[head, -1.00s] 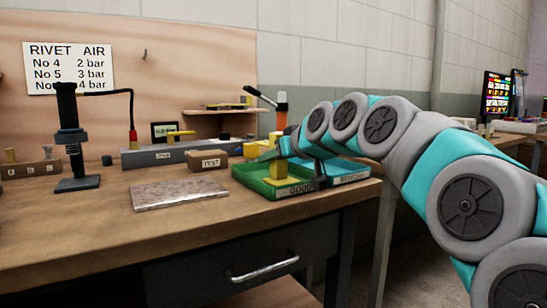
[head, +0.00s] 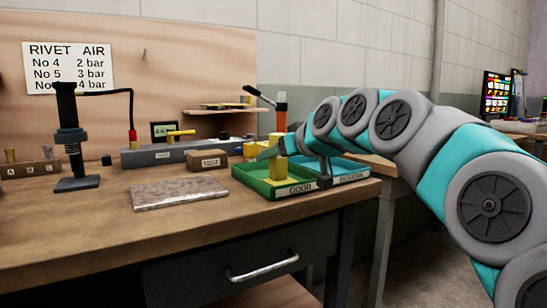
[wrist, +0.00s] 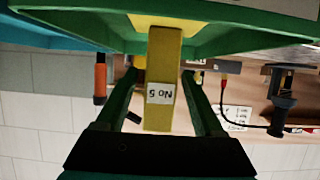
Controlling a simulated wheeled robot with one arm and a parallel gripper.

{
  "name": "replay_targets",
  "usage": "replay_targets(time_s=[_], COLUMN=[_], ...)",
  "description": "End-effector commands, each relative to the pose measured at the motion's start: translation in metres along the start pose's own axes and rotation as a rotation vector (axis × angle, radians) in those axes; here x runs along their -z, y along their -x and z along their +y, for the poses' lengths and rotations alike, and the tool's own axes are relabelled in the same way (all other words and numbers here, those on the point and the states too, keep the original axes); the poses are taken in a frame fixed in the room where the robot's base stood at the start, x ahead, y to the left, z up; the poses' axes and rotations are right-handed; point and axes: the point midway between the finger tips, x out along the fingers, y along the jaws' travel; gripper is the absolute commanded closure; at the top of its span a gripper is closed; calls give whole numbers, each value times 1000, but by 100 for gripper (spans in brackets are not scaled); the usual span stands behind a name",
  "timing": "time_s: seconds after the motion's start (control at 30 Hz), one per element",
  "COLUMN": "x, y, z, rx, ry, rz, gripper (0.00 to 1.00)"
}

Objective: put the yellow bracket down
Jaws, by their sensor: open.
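The yellow bracket (head: 279,168) stands in the green tray (head: 244,182) marked GOOD, near its front wall. In the wrist view, which looks upside down, the bracket (wrist: 162,100) carries a "No 5" label, and its wide yellow foot meets the green tray (wrist: 235,35). My gripper (wrist: 160,78) is open, with one green finger on each side of the bracket and visible gaps between. In the head view my gripper (head: 276,150) is at the bracket's upper part, partly hidden by my arm.
A teal tray (head: 345,180) adjoins the green one on the right. A mottled plate (head: 178,193) lies to the left. A small labelled box (head: 208,160) and a grey block (head: 160,155) stand behind. The bench (head: 120,235) is clear in front.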

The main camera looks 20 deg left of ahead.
Motion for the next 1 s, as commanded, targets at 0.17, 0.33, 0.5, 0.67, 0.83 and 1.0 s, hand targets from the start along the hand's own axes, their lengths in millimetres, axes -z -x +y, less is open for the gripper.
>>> replay_targets(time_s=[0.17, 0.33, 0.5, 0.67, 0.83, 1.0], x=[1, 0, 0, 0, 0, -8], y=[33, 67, 94, 102, 102, 103], z=[0, 0, 0, 0, 0, 0], rx=[-1, -2, 0, -1, 0, -3], ry=[0, 0, 0, 0, 0, -5], rz=[4, 4, 2, 1, 0, -19], gripper=[30, 30, 30, 30, 30, 30])
